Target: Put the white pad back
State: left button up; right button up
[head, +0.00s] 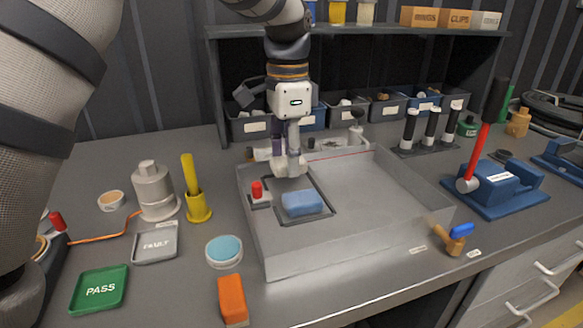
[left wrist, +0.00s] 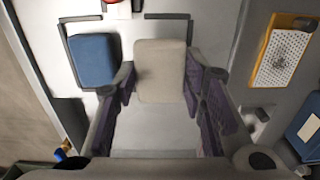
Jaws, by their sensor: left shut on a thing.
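The white pad (left wrist: 160,70) is between the fingers of my left gripper (left wrist: 163,88), which is shut on it. In the head view my left gripper (head: 290,160) points down over the far part of a dark-framed holder (head: 322,208). The white pad (head: 290,168) shows there only as a pale block at the fingertips. A blue pad (head: 303,203) lies in the near half of the holder, beside the white pad; it also shows in the left wrist view (left wrist: 92,60). I cannot tell whether the white pad touches the holder's floor. My right gripper is not in view.
The holder is inside a grey walled tray (head: 350,250) whose right part is clear. A red-topped piece (head: 258,190) stands beside the holder. A yellow post (head: 195,195) and a grey cylinder (head: 153,190) stand left. A shelf (head: 350,30) with bins is behind.

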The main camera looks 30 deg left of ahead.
pick_arm(q)
jog(key=shift+d+f, duration=0.1)
jog(key=shift+f, duration=1.25)
jog(key=shift+f, duration=0.2)
jog(key=o, duration=1.1)
jog(key=shift+o, duration=0.2)
jog(key=shift+r, duration=0.1)
notch_tip(320, 180, up, 12)
jog(key=shift+b, duration=0.3)
